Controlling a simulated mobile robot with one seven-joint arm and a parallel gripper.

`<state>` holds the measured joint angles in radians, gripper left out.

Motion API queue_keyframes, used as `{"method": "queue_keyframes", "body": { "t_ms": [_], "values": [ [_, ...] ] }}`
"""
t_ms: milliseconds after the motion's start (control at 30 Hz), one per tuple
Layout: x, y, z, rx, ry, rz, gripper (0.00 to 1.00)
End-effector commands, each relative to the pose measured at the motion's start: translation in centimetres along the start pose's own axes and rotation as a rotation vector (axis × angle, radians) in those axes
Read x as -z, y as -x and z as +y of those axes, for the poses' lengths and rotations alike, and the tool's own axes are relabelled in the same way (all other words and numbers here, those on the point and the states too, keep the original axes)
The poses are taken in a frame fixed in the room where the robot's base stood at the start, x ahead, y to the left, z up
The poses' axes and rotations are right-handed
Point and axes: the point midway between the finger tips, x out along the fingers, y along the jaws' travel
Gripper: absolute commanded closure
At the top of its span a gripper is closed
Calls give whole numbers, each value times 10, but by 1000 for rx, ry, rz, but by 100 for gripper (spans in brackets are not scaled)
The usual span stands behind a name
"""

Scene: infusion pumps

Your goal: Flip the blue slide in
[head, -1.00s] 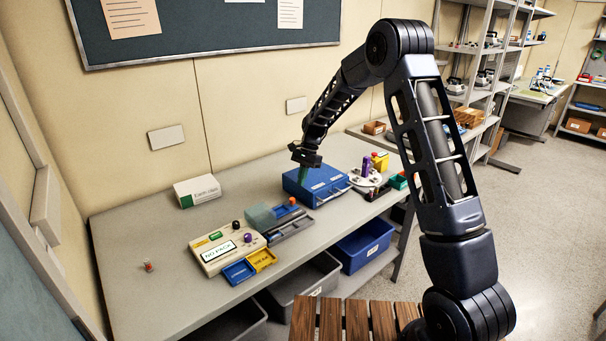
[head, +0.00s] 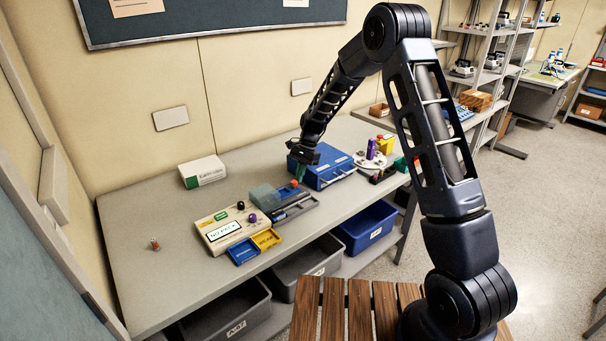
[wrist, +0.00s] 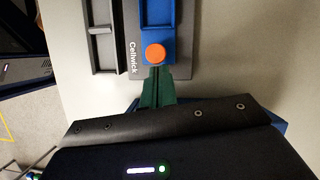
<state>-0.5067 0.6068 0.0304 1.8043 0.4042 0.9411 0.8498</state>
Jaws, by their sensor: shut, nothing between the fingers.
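The blue slide (wrist: 156,18) carries a round orange knob (wrist: 155,53) at its near end. It sits on a grey device (wrist: 127,20) marked "Cellwick", which also shows on the bench in the head view (head: 298,212). The orange knob shows there too (head: 294,184). My gripper (wrist: 156,72) has green fingers, shut and empty. In the wrist view the fingertips are right beside the knob; I cannot tell whether they touch it. In the head view my gripper (head: 300,176) is low, just behind the knob and in front of the blue case.
A blue case (head: 338,178) with a handle stands close to the right of my gripper. A translucent teal block (head: 264,197) and a panel reading "NO PACK" (head: 222,233) lie to the left. A white box (head: 203,171) stands behind.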

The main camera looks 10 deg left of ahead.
Motion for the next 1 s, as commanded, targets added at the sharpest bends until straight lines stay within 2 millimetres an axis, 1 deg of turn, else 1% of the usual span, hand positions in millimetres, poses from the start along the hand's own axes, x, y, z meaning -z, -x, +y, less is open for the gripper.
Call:
{"method": "queue_keyframes", "body": {
  "t_ms": [33, 100, 200, 300, 400, 767, 867, 1000],
  "values": [
    [-13, -5, -3, -2, 5, -1, 100],
    [-28, -11, -6, -3, 5, -2, 100],
    [-48, -19, -10, -2, 5, -1, 100],
    [-59, -24, -12, -2, 3, -1, 100],
    [-64, -25, -13, -1, 2, -1, 100],
    [-66, -25, -14, -1, 3, -3, 100],
    [-66, -18, -14, 1, 4, -2, 100],
    [-64, 2, -14, 2, 2, -1, 100]
  ]
}}
